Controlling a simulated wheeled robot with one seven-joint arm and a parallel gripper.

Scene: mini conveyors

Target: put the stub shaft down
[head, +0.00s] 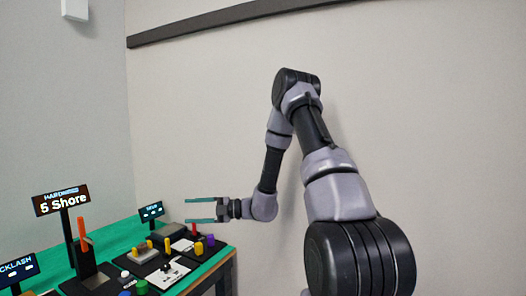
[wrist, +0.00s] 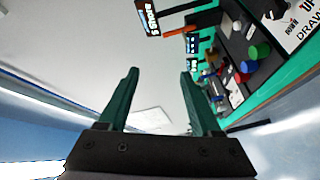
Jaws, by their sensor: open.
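My gripper (head: 187,211) is held out level to the left in the head view, above the right end of the green table. It also shows in the wrist view (wrist: 158,72), its two green fingers wide apart with nothing between them. I cannot tell which of the small parts on the table is the stub shaft; they are too small to make out. A white card (head: 167,272) with a dark part on it lies near the front of the table.
The green table (head: 118,240) holds dark trays with yellow, purple and red pieces. Lit signs stand on it, one reading "5 Shore" (head: 62,200), beside an upright orange piece (head: 82,228). Green (wrist: 263,50) and blue (wrist: 249,66) cylinders show in the wrist view. A plain wall stands behind.

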